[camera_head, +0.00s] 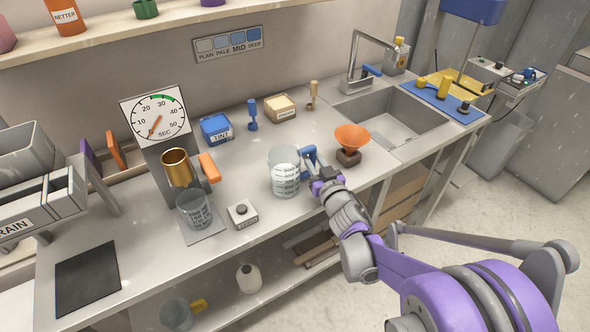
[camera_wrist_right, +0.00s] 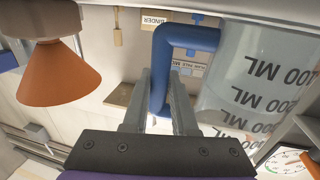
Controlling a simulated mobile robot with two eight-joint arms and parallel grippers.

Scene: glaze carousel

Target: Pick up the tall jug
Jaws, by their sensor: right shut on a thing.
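The tall jug (camera_head: 285,177) is a clear measuring jug with printed volume marks and a blue handle. It stands upright on the counter in the head view, with its handle on the right. My right gripper (camera_head: 320,179) is shut on the blue handle. In the right wrist view the fingers (camera_wrist_right: 160,82) lie on either side of the handle's upright bar, and the jug's clear wall (camera_wrist_right: 255,80) is to the right, its print upside down. I cannot tell any gap under the jug. My left gripper is not in view.
An orange funnel (camera_head: 352,137) on a dark block stands just right of the jug. A small button box (camera_head: 242,214) and a clear marked vessel (camera_head: 194,208) under a gold cup (camera_head: 176,167) are to the left. The sink (camera_head: 393,120) is at the back right.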

